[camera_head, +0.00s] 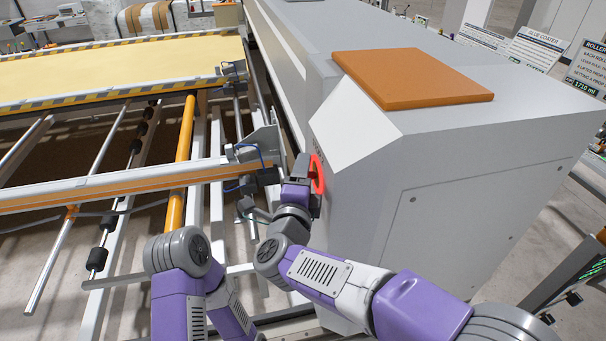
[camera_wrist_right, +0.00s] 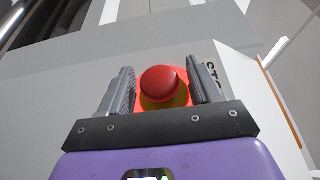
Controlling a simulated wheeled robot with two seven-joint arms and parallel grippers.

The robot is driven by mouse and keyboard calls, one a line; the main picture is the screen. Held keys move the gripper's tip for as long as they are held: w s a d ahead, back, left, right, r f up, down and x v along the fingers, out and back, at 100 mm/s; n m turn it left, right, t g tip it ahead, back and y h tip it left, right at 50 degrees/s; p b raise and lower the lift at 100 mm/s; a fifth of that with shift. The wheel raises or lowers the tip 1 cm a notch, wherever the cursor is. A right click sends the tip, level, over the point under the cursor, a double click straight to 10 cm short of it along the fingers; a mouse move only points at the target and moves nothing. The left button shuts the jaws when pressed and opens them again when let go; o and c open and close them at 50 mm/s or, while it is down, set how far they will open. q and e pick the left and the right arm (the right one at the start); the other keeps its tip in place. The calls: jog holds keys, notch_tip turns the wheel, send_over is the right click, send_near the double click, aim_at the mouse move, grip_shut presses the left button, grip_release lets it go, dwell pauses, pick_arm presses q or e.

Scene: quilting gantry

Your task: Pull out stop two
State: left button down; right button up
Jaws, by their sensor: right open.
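The stop is a round red button (camera_wrist_right: 160,83) on a yellow base, set on the grey machine face and ringed by a glowing red surround. In the head view only the red ring (camera_head: 319,174) shows, beside my right gripper (camera_head: 305,180), which hides the button. In the right wrist view my right gripper (camera_wrist_right: 160,90) is open, with one finger on each side of the button. Narrow gaps seem to show between button and fingers. A partly hidden label (camera_wrist_right: 212,80) with dark letters is right of the button. My left arm shows low in the head view, but its gripper does not.
The grey machine body (camera_head: 450,190) fills the right, with an orange panel (camera_head: 415,78) on top. An orange-edged rail (camera_head: 110,190) and a yellow bed (camera_head: 110,70) lie to the left. A small bracket with blue cable (camera_head: 262,145) stands close left of my right gripper.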

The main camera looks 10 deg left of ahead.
jog(key=shift+w, duration=0.1)
jog(key=shift+c, duration=1.3)
jog(key=c, duration=0.9)
jog(key=shift+o, duration=0.2)
jog(key=shift+s+a+b, duration=0.35)
jog(key=shift+a+b, duration=0.05)
jog(key=shift+a, duration=0.45)
jog(key=o, duration=1.1)
jog(key=shift+s, duration=0.1)
jog(key=s+b, duration=0.1)
jog(key=s, duration=0.6)
jog(key=shift+s, duration=0.25)
